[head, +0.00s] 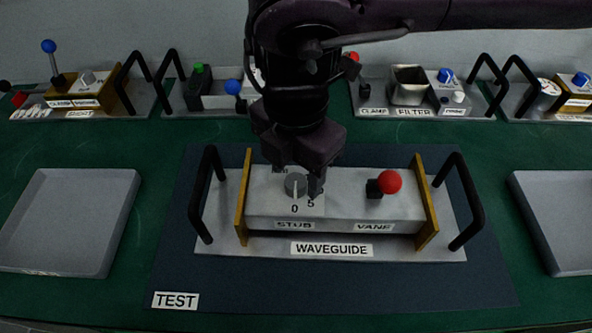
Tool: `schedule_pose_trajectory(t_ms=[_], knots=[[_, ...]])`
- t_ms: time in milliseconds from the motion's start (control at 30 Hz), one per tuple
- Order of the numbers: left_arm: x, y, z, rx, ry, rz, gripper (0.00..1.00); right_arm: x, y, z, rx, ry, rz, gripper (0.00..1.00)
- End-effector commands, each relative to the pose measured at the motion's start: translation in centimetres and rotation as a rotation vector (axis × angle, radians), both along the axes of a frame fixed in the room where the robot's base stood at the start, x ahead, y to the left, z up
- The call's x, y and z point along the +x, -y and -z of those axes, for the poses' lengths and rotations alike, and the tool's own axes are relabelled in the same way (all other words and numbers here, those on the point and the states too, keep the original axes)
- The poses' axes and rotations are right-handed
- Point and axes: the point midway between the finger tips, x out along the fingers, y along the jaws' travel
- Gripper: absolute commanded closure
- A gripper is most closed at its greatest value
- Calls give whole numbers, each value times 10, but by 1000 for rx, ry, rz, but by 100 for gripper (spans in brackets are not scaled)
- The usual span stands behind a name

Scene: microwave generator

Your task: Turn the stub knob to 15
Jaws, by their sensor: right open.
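The stub knob (294,185) is a round grey dial with a pale pointer line on the left part of the waveguide unit (340,203). Its pointer faces down, toward the 0; a 5 shows to the right of it, and other scale marks are hidden by my gripper. The STUB label sits below it. My right gripper (304,186) comes down from above, with its fingers at the knob. It is open; whether the fingers touch the knob cannot be told. My left gripper is not in view.
A vane lever with a red ball (389,181) stands right of the knob. Black handles (203,195) rise at both ends of the waveguide plate. Grey trays (70,222) lie left and right. Other units, such as the filter module (420,92), line the back.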

Motion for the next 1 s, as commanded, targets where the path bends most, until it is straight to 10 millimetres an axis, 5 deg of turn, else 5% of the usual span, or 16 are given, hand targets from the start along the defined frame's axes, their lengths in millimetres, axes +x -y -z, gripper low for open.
schedule_pose_trajectory(t_ms=[433,800,1000], knots=[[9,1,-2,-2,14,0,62,0,0,16,0,0,0,48],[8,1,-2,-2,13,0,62,0,0,15,0,0,0,93],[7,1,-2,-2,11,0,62,0,0,15,0,0,-14,93]])
